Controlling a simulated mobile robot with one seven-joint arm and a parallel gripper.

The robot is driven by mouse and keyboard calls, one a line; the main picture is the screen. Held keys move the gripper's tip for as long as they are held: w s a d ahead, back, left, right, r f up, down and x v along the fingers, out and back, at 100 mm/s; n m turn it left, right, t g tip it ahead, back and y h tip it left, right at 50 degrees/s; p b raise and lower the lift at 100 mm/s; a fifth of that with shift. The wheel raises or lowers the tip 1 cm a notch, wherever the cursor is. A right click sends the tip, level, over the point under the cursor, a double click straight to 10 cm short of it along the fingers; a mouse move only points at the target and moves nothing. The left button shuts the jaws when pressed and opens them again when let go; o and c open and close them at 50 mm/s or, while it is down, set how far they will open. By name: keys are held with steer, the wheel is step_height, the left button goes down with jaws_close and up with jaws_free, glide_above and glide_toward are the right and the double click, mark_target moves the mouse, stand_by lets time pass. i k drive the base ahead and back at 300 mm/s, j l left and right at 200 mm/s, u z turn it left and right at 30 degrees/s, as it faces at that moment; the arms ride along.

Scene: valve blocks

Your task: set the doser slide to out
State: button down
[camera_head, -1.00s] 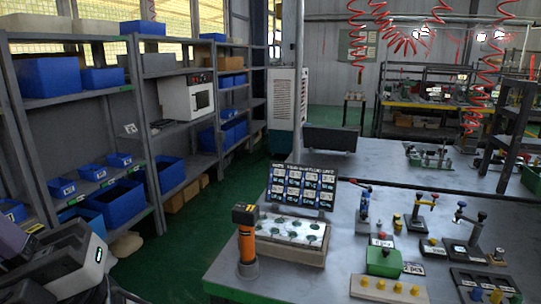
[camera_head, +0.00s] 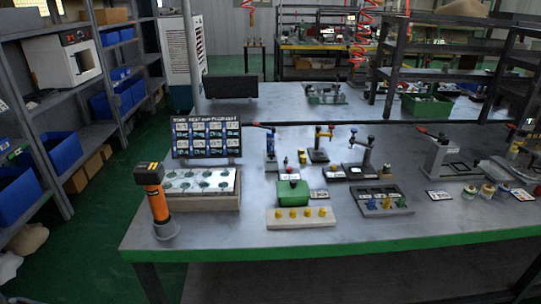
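The workbench (camera_head: 255,225) with a green front edge carries several small fixtures. A green block (camera_head: 292,194) with a small knob on top stands near the front middle. Behind it stand a blue upright fixture (camera_head: 270,150), a yellow-topped press (camera_head: 318,148) and a dark press with a blue knob (camera_head: 363,155). A grey fixture with a red handle (camera_head: 445,156) stands farther right. I cannot tell which of these is the doser, and its slide's position is too small to make out. My gripper is not in view.
An orange-and-black handheld tool (camera_head: 156,194) stands upright at the bench's left corner, beside a white-topped tray (camera_head: 199,186) and a label board (camera_head: 206,138). A pale strip with yellow pegs (camera_head: 301,217) lies at the front. Shelves with blue bins (camera_head: 62,150) stand left; green floor lies between.

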mark_target(271, 154)
steer(key=i+l+u, duration=0.25)
steer(key=i, duration=0.15)
steer(key=i+l+u, duration=0.3)
steer(key=i+j, duration=0.05)
steer(key=i, duration=0.05)
